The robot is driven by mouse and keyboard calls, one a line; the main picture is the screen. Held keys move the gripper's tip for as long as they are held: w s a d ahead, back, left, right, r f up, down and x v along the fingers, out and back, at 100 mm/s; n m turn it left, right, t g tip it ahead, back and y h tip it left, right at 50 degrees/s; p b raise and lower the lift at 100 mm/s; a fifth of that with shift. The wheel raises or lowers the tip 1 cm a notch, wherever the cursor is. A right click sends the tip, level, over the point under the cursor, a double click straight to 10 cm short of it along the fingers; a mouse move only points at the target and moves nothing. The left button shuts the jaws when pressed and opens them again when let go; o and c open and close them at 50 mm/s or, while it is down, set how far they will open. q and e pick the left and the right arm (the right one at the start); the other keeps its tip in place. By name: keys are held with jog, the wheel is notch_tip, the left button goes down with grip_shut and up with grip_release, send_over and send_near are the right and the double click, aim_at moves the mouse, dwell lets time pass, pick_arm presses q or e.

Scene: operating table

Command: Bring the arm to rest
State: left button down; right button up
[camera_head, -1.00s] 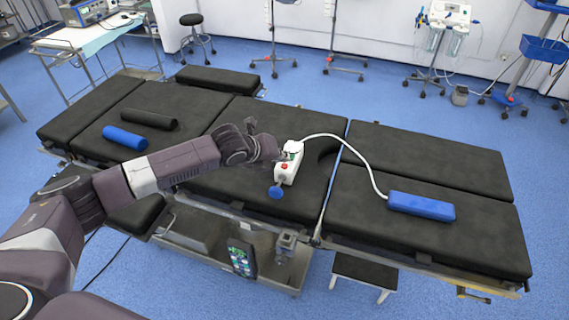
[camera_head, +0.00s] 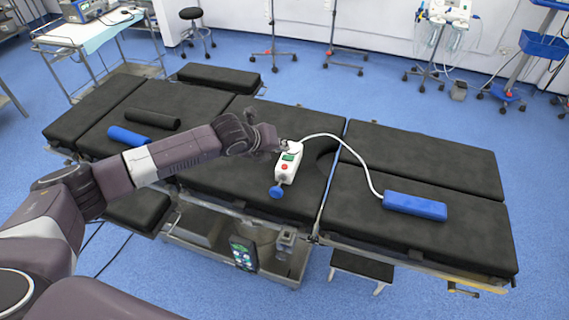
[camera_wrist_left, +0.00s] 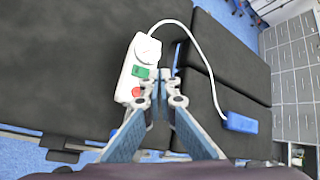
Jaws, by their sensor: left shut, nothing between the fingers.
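My left arm comes in from the left over the operating table (camera_head: 420,150). My left gripper (camera_head: 286,145) is beside the upper end of a white device (camera_head: 289,165) with a green and a red patch and a blue end. In the left wrist view the left gripper (camera_wrist_left: 158,78) has its fingertips together with nothing between them. The white device (camera_wrist_left: 132,68) lies just left of the fingertips there. I cannot tell whether they touch. My right gripper is not in view.
A white tube runs from the device to a blue block (camera_head: 415,206) on the table's right part. A blue roll (camera_head: 128,137) and a black roll (camera_head: 151,119) lie on the left part. A black-topped step (camera_head: 362,266) stands in front. The table's right part is mostly clear.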

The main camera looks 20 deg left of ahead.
pick_arm(q)
jog(key=s+d+f+n+g+h, duration=0.1)
jog(key=s+d+f+n, duration=0.2)
jog(key=s+d+n, duration=0.35)
jog(key=s+d+f+n+g+h, duration=0.1)
jog(key=s+d+f+n, duration=0.2)
jog(key=s+d, duration=0.7)
jog(key=s+a+f+n+g+y, duration=0.1)
jog(key=s+a+n+g+y, duration=0.15)
jog(key=s+a+n, duration=0.7)
jog(key=s+a+f+n+g+y, duration=0.1)
jog(key=s+a+n+y, duration=0.2)
jog(key=s+a+n, duration=0.9)
jog(key=s+d+f+m, duration=0.1)
jog(key=s+d+f, duration=0.1)
jog(key=f, duration=1.2)
jog(key=s+d+f+m, duration=0.1)
jog(key=s+d+f, duration=0.2)
jog(key=f, duration=1.1)
jog(key=s+a+f+g+b, duration=0.1)
jog(key=s+a+f+g, duration=0.1)
jog(key=s+f, duration=1.3)
jog(key=shift+s+a+f, duration=0.4)
jog(key=shift+s+a, duration=0.2)
jog(key=shift+s, duration=0.15)
